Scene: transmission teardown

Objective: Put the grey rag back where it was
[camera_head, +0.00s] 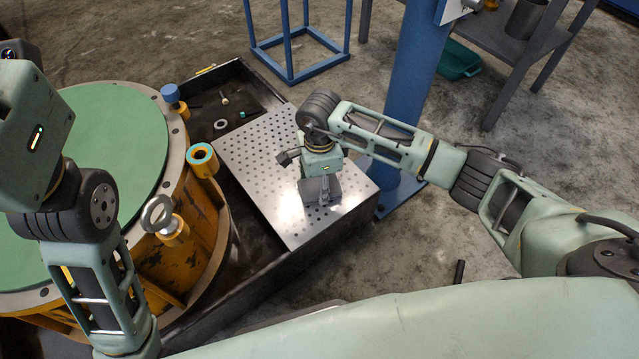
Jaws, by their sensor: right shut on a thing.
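The grey rag (332,187) shows as a small dark grey patch at the fingertips of my right gripper (324,192). My right gripper points down over the perforated metal plate and is shut on the rag. The gripper's body hides part of the rag, and I cannot tell whether the rag touches the plate. My left arm is at the left edge, over the green-topped drum; its fingers are not in view.
The perforated plate (255,150) lies across a dark tray (290,285) with a few small parts at its far end. The orange drum with a green top (95,130) stands left. A blue post (412,75) rises behind my right arm.

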